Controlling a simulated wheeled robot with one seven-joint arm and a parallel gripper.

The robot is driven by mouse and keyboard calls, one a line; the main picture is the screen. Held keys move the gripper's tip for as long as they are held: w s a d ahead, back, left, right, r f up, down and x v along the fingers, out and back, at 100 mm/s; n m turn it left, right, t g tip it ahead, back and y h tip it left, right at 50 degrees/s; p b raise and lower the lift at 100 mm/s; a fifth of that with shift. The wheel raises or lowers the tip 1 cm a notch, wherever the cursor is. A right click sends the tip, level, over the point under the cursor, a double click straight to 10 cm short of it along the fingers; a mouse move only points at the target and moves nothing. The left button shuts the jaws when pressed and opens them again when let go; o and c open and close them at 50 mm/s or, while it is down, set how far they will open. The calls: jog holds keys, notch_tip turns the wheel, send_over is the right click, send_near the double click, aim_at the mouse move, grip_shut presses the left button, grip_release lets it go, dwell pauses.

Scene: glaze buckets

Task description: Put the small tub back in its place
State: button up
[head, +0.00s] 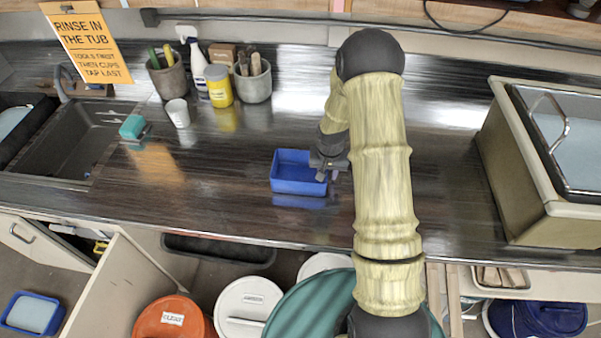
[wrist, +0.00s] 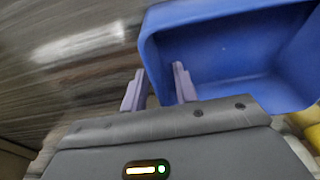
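The small tub (head: 292,185) is blue, open-topped and looks empty. It is upright over the middle of the dark counter, with a blue reflection below it; any gap to the counter is hard to judge. My gripper (head: 325,174) is at its right side. In the wrist view, the fingers of my gripper (wrist: 160,88) straddle one wall of the small tub (wrist: 215,50), one finger inside and one outside. The tub is sharp there while the counter is blurred, so it appears gripped and moving with my gripper. Its marked place cannot be identified.
A sink (head: 70,140) is at left, with a teal sponge (head: 132,127) beside it. A white cup (head: 178,112), tool pots (head: 252,82) and a yellow jar (head: 218,86) stand behind. A large beige basin (head: 500,165) is at right. Lidded buckets (head: 245,305) stand below; a cabinet door (head: 120,285) is open.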

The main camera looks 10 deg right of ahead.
jog(key=shift+a, duration=0.1)
dwell(0.3)
grip_shut()
jog(key=shift+r, duration=0.15)
jog(key=shift+r, duration=0.25)
notch_tip(320, 180, up, 9)
jog(key=shift+r+b, duration=0.15)
jog(key=shift+b, duration=1.1)
